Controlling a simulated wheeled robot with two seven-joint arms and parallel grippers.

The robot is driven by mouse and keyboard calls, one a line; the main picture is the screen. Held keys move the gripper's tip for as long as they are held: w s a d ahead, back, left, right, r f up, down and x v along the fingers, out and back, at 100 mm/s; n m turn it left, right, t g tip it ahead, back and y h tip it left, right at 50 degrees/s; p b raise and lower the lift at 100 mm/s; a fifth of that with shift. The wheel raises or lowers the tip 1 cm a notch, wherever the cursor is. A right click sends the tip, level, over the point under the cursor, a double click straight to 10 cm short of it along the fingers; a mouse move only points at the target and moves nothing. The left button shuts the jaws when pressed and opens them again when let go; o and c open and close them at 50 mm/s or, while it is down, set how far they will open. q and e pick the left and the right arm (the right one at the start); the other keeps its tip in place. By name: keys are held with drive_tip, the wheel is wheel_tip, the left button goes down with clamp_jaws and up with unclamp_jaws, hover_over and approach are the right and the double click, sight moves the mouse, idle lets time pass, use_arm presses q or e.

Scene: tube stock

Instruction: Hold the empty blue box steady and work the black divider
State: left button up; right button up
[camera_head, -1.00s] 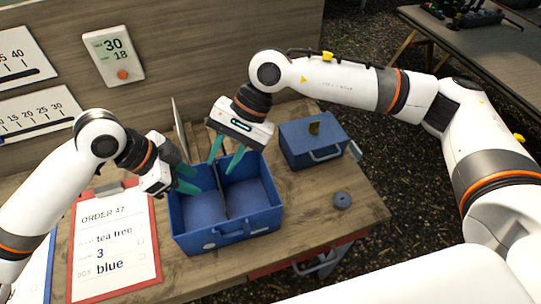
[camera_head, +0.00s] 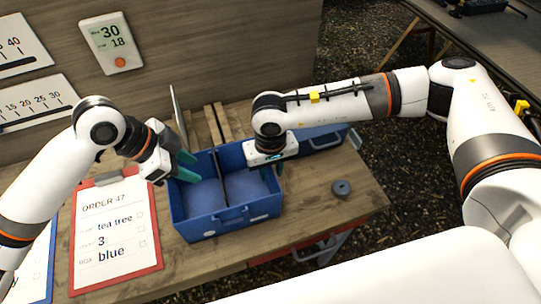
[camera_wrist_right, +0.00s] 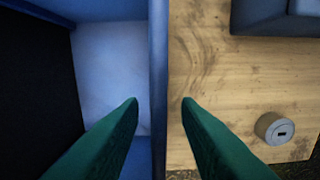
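The open blue box (camera_head: 232,224) stands on the table with empty compartments. The black divider (camera_head: 220,180) stands upright across its middle, from back to front. It fills the left edge of the right wrist view as a dark panel (camera_wrist_right: 35,90). My left gripper (camera_head: 187,166) is at the box's back left corner, its fingers reaching over the rim; whether they clamp the wall is unclear. My right gripper (camera_wrist_right: 160,102) is open over the box's right wall (camera_wrist_right: 158,60), one fingertip on each side. In the head view the wrist hides most of its fingers.
A second blue box (camera_head: 325,140) stands to the right, partly hidden by my right arm. A small round grey-blue piece (camera_head: 342,188) lies near the table's right edge. A red clipboard (camera_head: 115,284) with an order sheet lies at left. The table's front right is clear.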

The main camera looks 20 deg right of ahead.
drive_tip(key=shift+f, duration=1.2)
clamp_jaws()
use_arm(q)
drive_tip(key=shift+c, duration=0.6)
drive_tip(key=shift+c, duration=0.2)
